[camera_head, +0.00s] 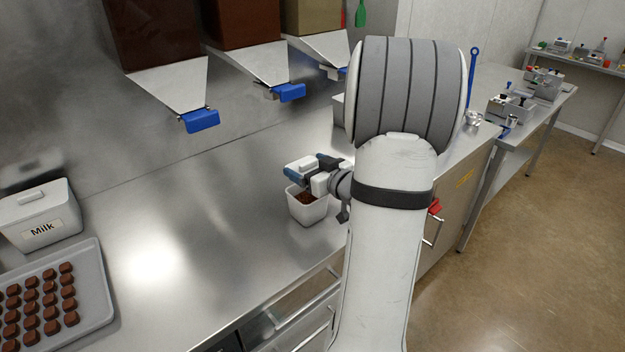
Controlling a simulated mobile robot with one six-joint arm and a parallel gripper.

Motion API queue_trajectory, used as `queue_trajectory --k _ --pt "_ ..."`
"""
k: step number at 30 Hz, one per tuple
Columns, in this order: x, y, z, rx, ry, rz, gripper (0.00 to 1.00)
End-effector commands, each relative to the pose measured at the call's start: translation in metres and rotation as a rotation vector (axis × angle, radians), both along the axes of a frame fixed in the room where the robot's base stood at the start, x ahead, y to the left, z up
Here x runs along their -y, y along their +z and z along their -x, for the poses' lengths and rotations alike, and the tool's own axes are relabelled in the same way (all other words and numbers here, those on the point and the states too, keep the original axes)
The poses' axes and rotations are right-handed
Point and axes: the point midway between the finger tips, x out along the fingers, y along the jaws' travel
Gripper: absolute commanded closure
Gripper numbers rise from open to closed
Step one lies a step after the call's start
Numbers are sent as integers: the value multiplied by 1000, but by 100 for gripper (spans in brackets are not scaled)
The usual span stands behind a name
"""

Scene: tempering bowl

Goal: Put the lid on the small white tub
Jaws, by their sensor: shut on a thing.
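The small white tub (308,212) stands upright on the steel counter, left of my arm. Brown contents show through its open top. My gripper (308,170) is above the tub's rim and shut on the white lid (295,168), with dark blue fingers on either side of it. The lid is over the back left part of the tub, and a gap shows the contents below it. My gripper hides part of the lid and tub, so I cannot tell whether the lid touches the rim.
Hoppers with blue spouts (200,120) hang above the counter's back. A tub labelled Milk (42,222) and a tray (95,290) of chocolates are at the left. The counter (190,240) between is clear. My arm hides the area behind it.

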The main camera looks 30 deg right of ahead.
Motion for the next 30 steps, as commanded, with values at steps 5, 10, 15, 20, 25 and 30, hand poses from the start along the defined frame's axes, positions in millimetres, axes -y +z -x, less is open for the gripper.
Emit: queue_trajectory --k 5,10,15,20,25,30 --pt "-7 -16 -4 0 15 -1 37" --pt "-11 -38 -5 -3 23 -3 37" --pt "-12 -51 -6 1 24 -1 37" --pt "-13 -50 -6 1 25 0 37" --pt "-13 -56 -6 1 25 0 37" --pt "-13 -54 -6 1 26 1 3"
